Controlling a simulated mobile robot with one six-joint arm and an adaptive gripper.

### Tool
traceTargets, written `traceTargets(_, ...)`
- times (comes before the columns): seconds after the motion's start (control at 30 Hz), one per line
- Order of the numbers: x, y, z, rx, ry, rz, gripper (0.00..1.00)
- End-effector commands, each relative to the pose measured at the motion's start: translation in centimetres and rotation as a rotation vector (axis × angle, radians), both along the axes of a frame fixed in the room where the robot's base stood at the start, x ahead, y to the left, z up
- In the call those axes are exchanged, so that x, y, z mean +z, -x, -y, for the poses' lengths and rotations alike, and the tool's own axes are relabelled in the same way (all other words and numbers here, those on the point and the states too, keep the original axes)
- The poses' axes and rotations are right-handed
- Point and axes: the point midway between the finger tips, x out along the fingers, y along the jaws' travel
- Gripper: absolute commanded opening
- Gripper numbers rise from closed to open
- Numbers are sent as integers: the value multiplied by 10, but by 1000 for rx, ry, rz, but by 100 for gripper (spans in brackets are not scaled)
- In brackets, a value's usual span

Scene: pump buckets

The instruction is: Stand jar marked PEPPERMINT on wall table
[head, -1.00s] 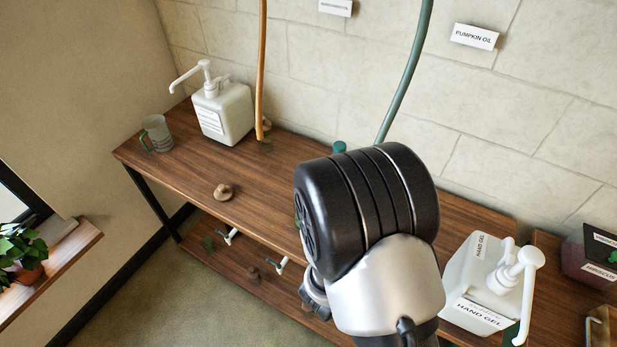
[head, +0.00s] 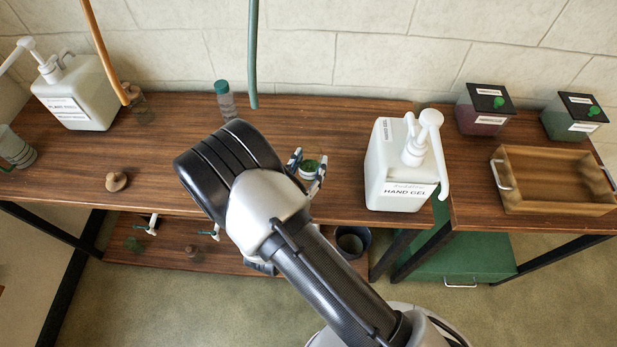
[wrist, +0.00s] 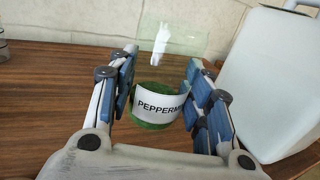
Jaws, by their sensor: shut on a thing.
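The jar marked PEPPERMINT (wrist: 162,106) is between my gripper's blue-padded fingers in the wrist view. It has clear glass, a white label and green contents low down. In the head view the jar (head: 308,169) shows as a small round green top between the fingertips. My gripper (head: 307,166) is shut on it, over the front part of the long wooden wall table (head: 345,135). I cannot tell whether the jar's base touches the wood.
A white HAND GEL pump bucket (head: 397,165) stands close to the right of my gripper. A green-capped bottle (head: 226,105) is behind my arm. A wooden stopper (head: 116,181) lies at left. A wooden tray (head: 555,178) is at right. Hoses (head: 253,50) hang behind.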

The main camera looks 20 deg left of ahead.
Motion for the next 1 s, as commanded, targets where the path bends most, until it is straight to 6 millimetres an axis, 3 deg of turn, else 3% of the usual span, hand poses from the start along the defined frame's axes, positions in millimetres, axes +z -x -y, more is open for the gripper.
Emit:
traceTargets(0.17, -12, 0, 0, 0, 1, 1, 11)
traceTargets(0.4, -46, 0, 0, 0, 1, 1, 11)
traceTargets(0.77, -47, 0, 0, 0, 0, 1, 11)
traceTargets(0.8, -48, 0, 0, 0, 0, 0, 47)
traceTargets(1.0, -48, 0, 0, 0, 0, 0, 60)
